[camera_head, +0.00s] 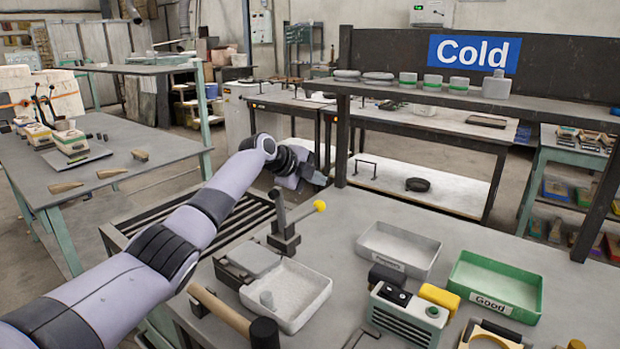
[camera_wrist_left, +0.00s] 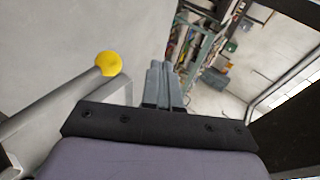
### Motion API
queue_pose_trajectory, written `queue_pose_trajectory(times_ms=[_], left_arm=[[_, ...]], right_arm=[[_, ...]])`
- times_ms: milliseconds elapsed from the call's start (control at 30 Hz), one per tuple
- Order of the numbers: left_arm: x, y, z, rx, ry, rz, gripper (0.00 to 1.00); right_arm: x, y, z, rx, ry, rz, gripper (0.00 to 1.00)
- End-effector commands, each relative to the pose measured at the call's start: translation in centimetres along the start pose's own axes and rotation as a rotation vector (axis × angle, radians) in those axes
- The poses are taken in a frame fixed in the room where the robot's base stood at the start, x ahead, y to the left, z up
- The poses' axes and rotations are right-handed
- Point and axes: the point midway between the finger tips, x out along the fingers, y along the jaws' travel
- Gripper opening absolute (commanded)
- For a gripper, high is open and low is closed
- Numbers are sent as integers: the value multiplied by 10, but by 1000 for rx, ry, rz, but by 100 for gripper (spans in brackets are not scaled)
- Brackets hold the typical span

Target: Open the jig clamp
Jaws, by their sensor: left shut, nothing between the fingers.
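The jig clamp (camera_head: 284,241) stands on the near table, a dark upright base with an upright bar. Its lever slants up to the right and ends in a yellow ball knob (camera_head: 320,206). In the left wrist view the knob (camera_wrist_left: 109,64) and its grey lever show left of the fingers. My left gripper (camera_head: 318,179) is just behind and above the knob in the head view. Its fingers (camera_wrist_left: 165,85) are shut and empty, apart from the knob. Whether the clamp's jaw is open or closed I cannot tell. My right gripper is not in view.
A white tray (camera_head: 309,310) and a mallet (camera_head: 222,314) lie in front of the clamp. A grey bin (camera_head: 398,273), a green "Good" bin (camera_head: 530,309) and a control box (camera_head: 408,318) stand to its right. A shelf post (camera_head: 343,110) rises behind my left gripper.

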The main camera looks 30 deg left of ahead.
Motion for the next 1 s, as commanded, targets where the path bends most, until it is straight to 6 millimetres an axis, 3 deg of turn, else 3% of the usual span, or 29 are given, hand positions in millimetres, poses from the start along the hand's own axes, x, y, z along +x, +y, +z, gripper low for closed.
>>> queue_pose_trajectory(times_ms=[133,400,600,1000], left_arm=[[-5,-13,-9,2,0,-1,0],[-33,-58,-2,-1,0,-4,0],[-47,-81,1,-1,-1,-1,0],[-54,-93,2,0,0,0,0]], right_arm=[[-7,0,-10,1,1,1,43],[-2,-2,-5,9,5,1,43],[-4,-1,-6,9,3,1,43],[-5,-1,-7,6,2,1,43]])
